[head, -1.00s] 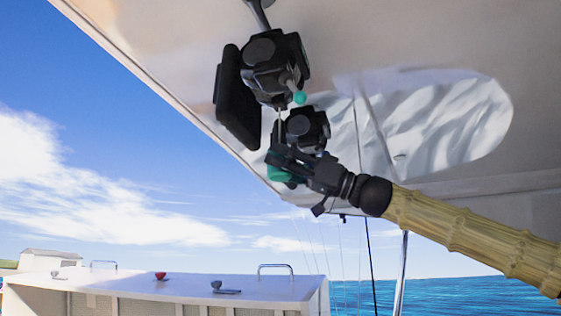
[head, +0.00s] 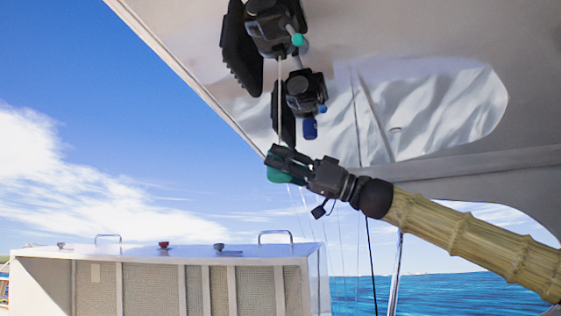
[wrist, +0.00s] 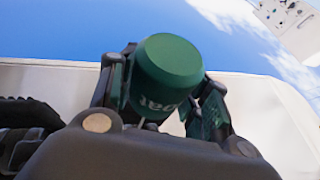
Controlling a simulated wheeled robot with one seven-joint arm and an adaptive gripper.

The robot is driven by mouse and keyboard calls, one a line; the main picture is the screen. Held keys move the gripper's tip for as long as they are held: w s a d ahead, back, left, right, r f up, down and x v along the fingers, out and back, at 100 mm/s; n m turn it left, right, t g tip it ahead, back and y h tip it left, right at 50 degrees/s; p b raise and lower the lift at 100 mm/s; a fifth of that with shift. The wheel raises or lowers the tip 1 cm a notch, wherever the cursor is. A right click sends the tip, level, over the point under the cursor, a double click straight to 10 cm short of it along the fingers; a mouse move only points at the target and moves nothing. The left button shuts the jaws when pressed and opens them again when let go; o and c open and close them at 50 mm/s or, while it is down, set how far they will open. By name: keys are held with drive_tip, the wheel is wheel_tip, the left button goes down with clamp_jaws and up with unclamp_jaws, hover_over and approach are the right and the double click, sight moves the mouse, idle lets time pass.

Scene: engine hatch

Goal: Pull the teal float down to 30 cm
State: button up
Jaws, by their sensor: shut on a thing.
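My gripper (head: 284,163) is shut on the teal float (head: 276,174) in the head view, and its fingers hide much of it. In the wrist view the float (wrist: 172,62) is a dark green cylinder between my fingers, with partly hidden pale lettering on its side. A thin cord (head: 280,105) runs from the float up to the upper black unit (head: 268,30) under the ceiling. A small teal ball (head: 298,40) sits at that unit. I see no length marking in these views.
A second black unit (head: 303,92) with a blue float (head: 310,128) hangs just above my gripper. A white cabinet (head: 150,262) with handles and small knobs on top stands below left. Open sky lies left of the ceiling edge. A dark cord (head: 370,260) hangs below my arm.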

drive_tip(key=shift+f+b, duration=0.85)
drive_tip(key=shift+f, duration=0.65)
drive_tip(key=o, duration=1.5)
drive_tip(key=v, duration=1.2)
drive_tip(key=shift+d, duration=0.1)
